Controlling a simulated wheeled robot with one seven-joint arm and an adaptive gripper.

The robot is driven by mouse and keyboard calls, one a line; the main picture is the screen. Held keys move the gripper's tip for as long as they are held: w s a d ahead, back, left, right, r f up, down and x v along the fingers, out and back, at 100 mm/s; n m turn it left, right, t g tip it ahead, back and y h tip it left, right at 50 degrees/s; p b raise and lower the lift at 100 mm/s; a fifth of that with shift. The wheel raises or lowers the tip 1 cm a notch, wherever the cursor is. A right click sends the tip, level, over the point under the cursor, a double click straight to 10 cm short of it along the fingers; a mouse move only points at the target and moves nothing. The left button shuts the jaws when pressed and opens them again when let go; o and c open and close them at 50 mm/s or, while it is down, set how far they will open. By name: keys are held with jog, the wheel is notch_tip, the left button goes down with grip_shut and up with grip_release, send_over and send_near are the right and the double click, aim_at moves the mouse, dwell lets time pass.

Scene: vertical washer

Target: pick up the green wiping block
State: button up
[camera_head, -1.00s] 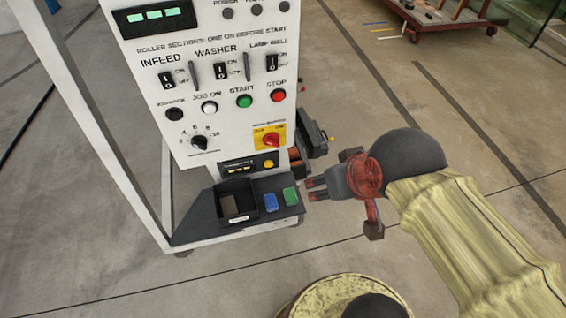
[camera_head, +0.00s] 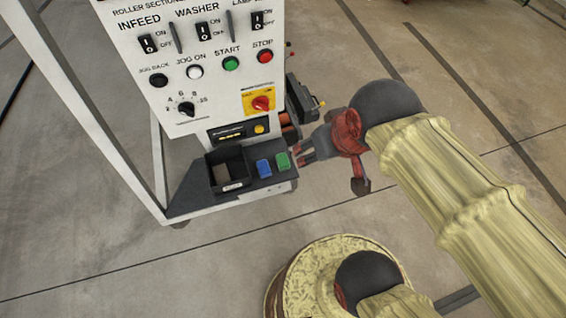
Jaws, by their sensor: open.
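The green wiping block (camera_head: 283,160) lies on the dark shelf (camera_head: 200,200) at the foot of the control panel, near the shelf's right end. A blue block (camera_head: 264,167) lies just left of it. My gripper (camera_head: 301,155) is open, to the right of the green block, with its fingers pointing left at it. The fingertips are close to the block's right side. I cannot tell whether they touch it or are at its height.
A dark open-topped bin (camera_head: 226,172) stands on the shelf, left of the blue block. The white control panel (camera_head: 200,90) with switches and buttons rises behind the shelf. A dark device (camera_head: 304,98) sticks out at the panel's right side.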

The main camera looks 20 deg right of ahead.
jog(key=w+f+g+b, duration=0.3)
jog(key=w+f+g, duration=0.15)
jog(key=f, duration=0.95)
jog(key=t+b, duration=0.1)
jog(key=b, duration=0.1)
send_over(283, 160)
jog(key=s, duration=0.2)
jog(key=f, duration=1.3)
jog(key=a+f, duration=0.1)
jog(key=f, duration=0.6)
jog(key=shift+w+f, duration=0.15)
jog(key=shift+w+d+f+b, duration=0.1)
jog(key=shift+w+f+b, duration=0.1)
jog(key=shift+f, duration=0.4)
jog(key=shift+w+f+b, duration=0.1)
jog(key=shift+f+b, duration=0.1)
jog(key=shift+f, duration=0.4)
jog(key=f, duration=0.1)
jog(key=f+b, duration=0.1)
jog(key=f, duration=0.1)
jog(key=w+f+b, duration=0.1)
jog(key=f, duration=0.1)
jog(key=shift+d, duration=0.35)
jog(key=shift+c, duration=1)
jog(key=c, duration=1.1)
